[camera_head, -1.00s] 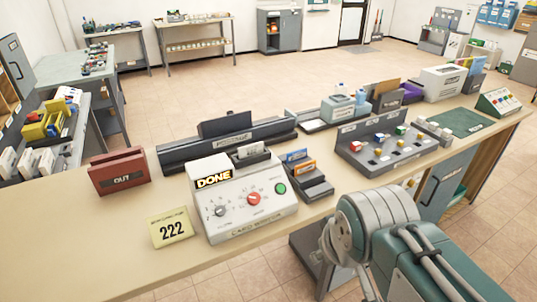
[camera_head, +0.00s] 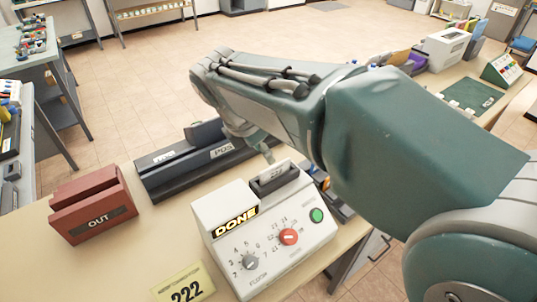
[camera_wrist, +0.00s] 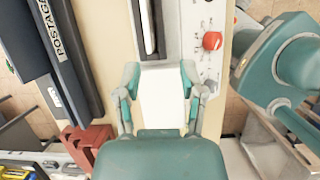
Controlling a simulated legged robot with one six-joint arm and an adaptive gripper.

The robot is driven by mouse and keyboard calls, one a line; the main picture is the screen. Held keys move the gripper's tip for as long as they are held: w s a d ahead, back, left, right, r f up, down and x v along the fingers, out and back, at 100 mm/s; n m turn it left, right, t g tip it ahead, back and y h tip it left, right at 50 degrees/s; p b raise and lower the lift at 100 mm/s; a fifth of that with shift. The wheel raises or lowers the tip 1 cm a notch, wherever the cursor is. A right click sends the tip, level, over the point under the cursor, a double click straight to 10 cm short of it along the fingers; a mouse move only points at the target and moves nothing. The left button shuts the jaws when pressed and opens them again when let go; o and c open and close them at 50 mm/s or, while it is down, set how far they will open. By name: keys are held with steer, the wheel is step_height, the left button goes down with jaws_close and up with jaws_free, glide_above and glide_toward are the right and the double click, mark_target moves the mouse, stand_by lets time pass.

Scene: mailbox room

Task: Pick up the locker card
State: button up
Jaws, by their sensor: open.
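A white machine (camera_head: 265,235) with a yellow-on-black DONE label, dials and a green button stands on the counter. A pale card (camera_head: 275,173) stands upright in the dark slot on its top and seems to be the locker card. My gripper (camera_head: 262,148) is above and behind the slot, partly hidden by my arm. In the wrist view my gripper (camera_wrist: 160,72) is open, its two fingers spread. The slot with the card (camera_wrist: 149,28) shows just past the fingertips.
A dark POSTAGE unit (camera_head: 165,175) lies behind the machine. A red OUT tray (camera_head: 95,205) stands at the left and a yellow 222 sign (camera_head: 183,285) in front. The counter between tray and machine is clear.

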mark_target(275, 165)
steer(key=shift+n, duration=0.4)
steer(key=x, duration=0.2)
steer(key=w+x, duration=0.1)
steer(key=x, duration=0.3)
steer(key=shift+w+a+f, duration=0.2)
steer(key=shift+w+f, duration=0.05)
steer(key=x, duration=0.3)
steer(key=shift+w+d+f, duration=0.15)
steer(key=shift+w+f, duration=0.1)
steer(key=shift+w, duration=0.15)
steer(key=shift+d+f, duration=0.25)
steer(key=shift+a, duration=0.2)
jaws_close()
